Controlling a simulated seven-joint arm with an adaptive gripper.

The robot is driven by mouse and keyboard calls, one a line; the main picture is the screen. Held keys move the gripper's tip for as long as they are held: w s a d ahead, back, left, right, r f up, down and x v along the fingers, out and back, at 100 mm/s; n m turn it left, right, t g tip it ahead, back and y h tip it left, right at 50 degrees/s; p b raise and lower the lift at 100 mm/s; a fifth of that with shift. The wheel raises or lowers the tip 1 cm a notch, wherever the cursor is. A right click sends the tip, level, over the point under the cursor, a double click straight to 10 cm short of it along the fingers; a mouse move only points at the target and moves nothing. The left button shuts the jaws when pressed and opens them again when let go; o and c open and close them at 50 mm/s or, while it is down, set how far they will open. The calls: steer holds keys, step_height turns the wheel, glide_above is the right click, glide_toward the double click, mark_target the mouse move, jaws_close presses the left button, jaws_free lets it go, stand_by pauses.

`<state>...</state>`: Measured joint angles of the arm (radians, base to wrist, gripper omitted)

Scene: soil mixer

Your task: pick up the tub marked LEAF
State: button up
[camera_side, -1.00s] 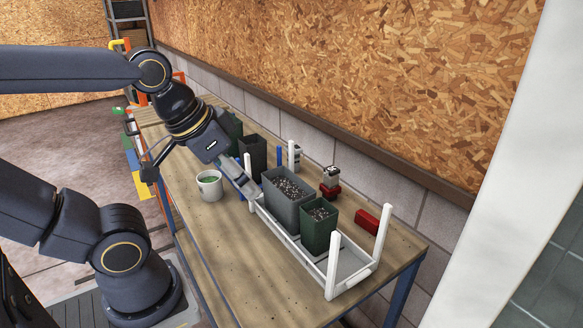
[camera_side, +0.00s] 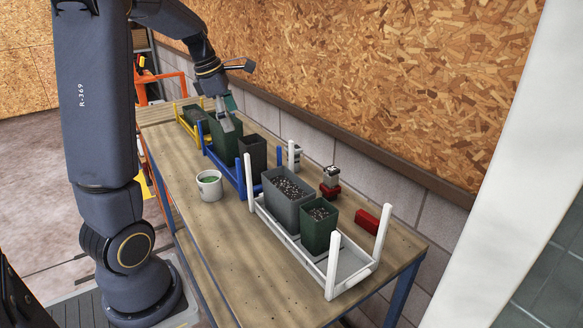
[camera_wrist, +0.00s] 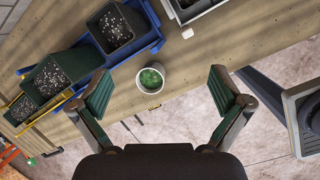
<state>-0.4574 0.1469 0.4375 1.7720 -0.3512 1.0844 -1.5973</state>
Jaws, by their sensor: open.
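I cannot read the word LEAF on any tub. A round white tub (camera_side: 209,186) with green contents stands on the bench, left of the racks. In the wrist view this white tub (camera_wrist: 150,79) appears between my spread fingers, below and apart from them. My gripper (camera_side: 228,112) is open and empty, raised over the far part of the bench near a tall green tub (camera_side: 226,145) in the blue rack. Its two fingers are wide apart in the wrist view (camera_wrist: 161,78). A dark tub (camera_side: 252,153) stands beside the green one.
A white rack (camera_side: 290,240) holds a grey tub (camera_side: 287,200) and a smaller green tub (camera_side: 318,228). The blue rack (camera_side: 225,172) and a yellow rack (camera_side: 190,127) stand farther back. Red blocks (camera_side: 366,221) lie near the wall. The bench's front strip is largely clear.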

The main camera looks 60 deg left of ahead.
steer(key=s+a+f+n+g, duration=0.1)
steer(key=s+a+f+n, duration=0.25)
steer(key=a+f, duration=0.35)
steer(key=g, duration=0.1)
glide_toward(211, 184)
steer(key=a+f, duration=0.1)
steer(key=f, duration=0.1)
steer(key=w+a+f, duration=0.1)
steer(key=f, duration=0.2)
steer(key=a+f, duration=0.1)
steer(key=f, duration=0.1)
steer(key=shift+w+a+f, duration=0.15)
steer(key=shift+w+a, duration=0.05)
steer(key=f, duration=0.3)
steer(key=w+f, duration=0.1)
steer(key=f, duration=0.1)
steer(key=shift+f, duration=0.3)
steer(key=shift+c, duration=0.2)
steer(key=c, duration=1.2)
steer(key=shift+r, duration=0.2)
steer(key=shift+c, duration=0.2)
